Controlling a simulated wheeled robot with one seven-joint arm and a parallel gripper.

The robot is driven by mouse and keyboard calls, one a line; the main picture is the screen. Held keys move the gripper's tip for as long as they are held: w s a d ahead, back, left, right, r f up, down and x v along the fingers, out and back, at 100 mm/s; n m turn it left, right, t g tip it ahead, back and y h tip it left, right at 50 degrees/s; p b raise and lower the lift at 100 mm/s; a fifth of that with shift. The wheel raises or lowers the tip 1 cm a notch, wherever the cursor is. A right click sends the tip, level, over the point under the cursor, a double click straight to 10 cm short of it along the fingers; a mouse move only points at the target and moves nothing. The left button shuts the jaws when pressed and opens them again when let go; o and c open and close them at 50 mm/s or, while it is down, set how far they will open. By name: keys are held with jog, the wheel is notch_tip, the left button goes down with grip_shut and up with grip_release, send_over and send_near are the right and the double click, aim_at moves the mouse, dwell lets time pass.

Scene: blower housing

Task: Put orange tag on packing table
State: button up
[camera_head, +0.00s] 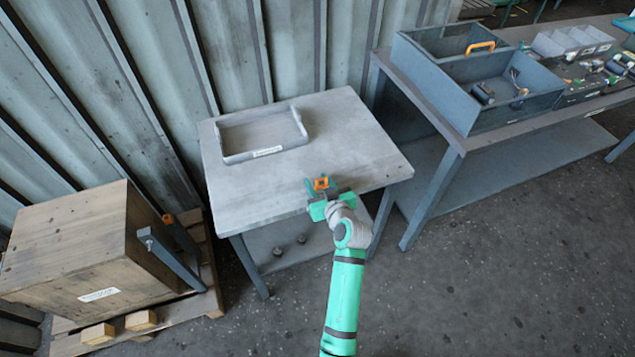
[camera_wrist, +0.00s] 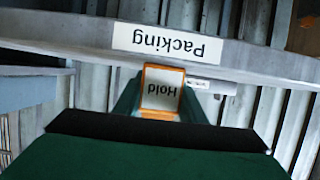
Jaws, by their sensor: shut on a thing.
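The orange tag (camera_head: 321,184) is held between the fingers of my gripper (camera_head: 322,188), at the front edge of the packing table in the head view. In the wrist view the tag (camera_wrist: 161,92) has an orange frame and a white face reading "Hold", seen upside down. My green gripper fingers (camera_wrist: 160,100) are shut on it from both sides. The packing table (camera_head: 345,150) has a grey top. Its front edge with a white "Packing" label (camera_wrist: 166,42) shows in the wrist view, also upside down. I cannot tell whether the tag touches the table.
A shallow grey tray (camera_head: 226,135) lies at the back of the packing table; the top around it is clear. A workbench (camera_head: 455,140) with a blue divided box (camera_head: 500,117) stands to the right. A wooden crate (camera_head: 75,250) on a pallet stands at the left.

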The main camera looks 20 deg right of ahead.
jog(key=shift+f, duration=0.15)
jog(key=o, duration=1)
jog(key=shift+o, duration=0.2)
jog(key=shift+w, duration=0.1)
jog(key=shift+s+r, duration=0.2)
jog(key=shift+s, duration=0.15)
jog(key=v, duration=1.1)
jog(key=shift+s, duration=0.35)
